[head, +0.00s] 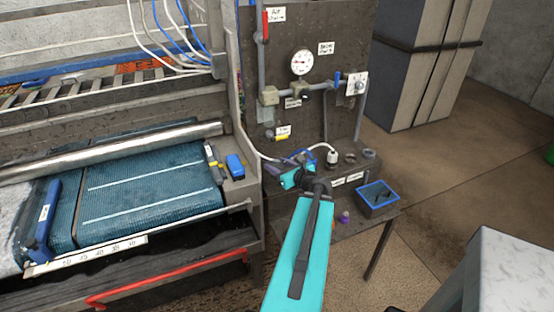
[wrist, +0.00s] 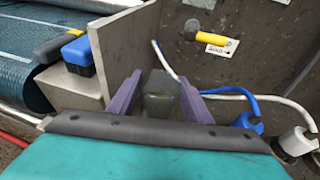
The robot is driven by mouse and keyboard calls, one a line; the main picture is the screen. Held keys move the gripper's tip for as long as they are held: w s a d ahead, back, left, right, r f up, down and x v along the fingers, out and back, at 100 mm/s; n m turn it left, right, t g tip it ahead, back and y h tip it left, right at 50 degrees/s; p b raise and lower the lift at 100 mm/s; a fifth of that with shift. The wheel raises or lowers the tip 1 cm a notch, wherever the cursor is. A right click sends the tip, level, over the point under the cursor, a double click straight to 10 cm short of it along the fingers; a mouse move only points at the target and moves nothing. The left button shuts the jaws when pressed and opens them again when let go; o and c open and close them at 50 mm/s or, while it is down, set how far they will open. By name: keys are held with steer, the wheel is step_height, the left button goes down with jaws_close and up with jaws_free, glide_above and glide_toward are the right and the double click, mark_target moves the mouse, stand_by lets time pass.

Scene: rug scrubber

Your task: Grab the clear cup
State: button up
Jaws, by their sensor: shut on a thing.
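The clear cup (wrist: 160,92) shows in the wrist view as a see-through, greyish vessel between the two purple fingers of my gripper (wrist: 158,97). My gripper is shut on it, with one finger at each side. In the head view my gripper (head: 300,160) is over the back left part of the small bench, close to the upright panel. The cup cannot be made out there. Whether the cup still touches the bench is unclear.
A panel (head: 322,125) with a gauge (head: 301,62) and valves rises behind the bench (head: 388,212). A blue bin (head: 376,198) stands at the bench's right. White and blue hoses (wrist: 240,94) run beside my gripper. A blue block (wrist: 78,54) lies on the machine's edge at left.

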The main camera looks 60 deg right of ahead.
steer(key=shift+s+a+r+p, duration=0.2)
steer(key=shift+r+p, duration=0.05)
steer(key=shift+p, duration=0.55)
steer(key=shift+s+a+p, duration=0.15)
steer(key=shift+p, duration=0.5)
steer(key=shift+s+a+f+p, duration=0.15)
steer(key=shift+s+a+p, duration=0.05)
steer(key=shift+p, duration=0.3)
